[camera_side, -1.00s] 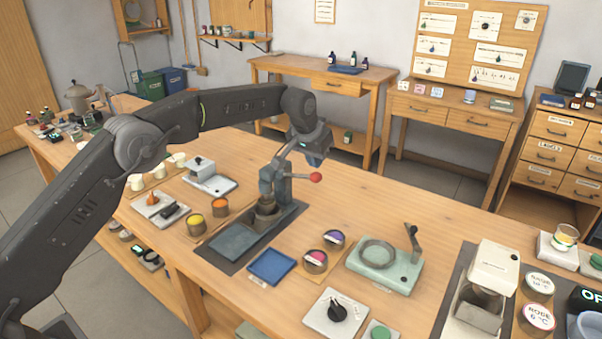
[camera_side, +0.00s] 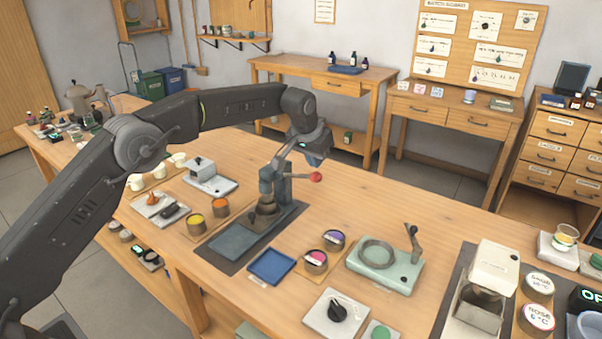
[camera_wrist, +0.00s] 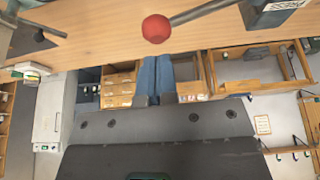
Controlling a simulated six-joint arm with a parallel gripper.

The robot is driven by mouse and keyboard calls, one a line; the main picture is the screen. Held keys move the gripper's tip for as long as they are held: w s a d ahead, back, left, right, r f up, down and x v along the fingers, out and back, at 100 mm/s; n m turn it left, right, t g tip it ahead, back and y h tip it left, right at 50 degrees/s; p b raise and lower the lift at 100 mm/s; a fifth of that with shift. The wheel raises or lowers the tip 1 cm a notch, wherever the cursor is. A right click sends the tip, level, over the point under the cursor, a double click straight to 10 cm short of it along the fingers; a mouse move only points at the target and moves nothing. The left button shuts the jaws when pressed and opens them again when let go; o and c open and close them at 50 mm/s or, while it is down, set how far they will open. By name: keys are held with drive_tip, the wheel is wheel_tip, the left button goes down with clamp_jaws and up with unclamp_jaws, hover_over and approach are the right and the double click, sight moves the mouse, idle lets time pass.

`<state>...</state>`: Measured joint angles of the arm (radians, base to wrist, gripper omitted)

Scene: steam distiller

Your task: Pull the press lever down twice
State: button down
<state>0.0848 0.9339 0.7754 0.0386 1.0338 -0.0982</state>
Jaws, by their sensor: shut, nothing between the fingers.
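The press (camera_side: 268,182) is a grey upright frame on a dark mat. Its lever ends in a red ball knob (camera_side: 316,177), which sticks out to the right at about the height of the press top. A dark round piece (camera_side: 265,207) sits at the press foot, partly hidden by the frame. My gripper (camera_side: 316,162) is shut and empty, pointing down just above the knob. In the wrist view, the red knob (camera_wrist: 156,29) lies just beyond my blue fingertips (camera_wrist: 156,58); I cannot tell whether they touch.
A blue tray (camera_side: 271,267) and cups with purple and pink contents (camera_side: 316,260) stand in front of the press. Yellow and orange cups (camera_side: 197,224) are at its left. A pale green device (camera_side: 384,265) stands to the right. The table behind the knob is clear.

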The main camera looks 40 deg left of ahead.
sight(314, 174)
drive_tip(key=shift+f, duration=2.75)
drive_tip(key=shift+r, duration=3.75)
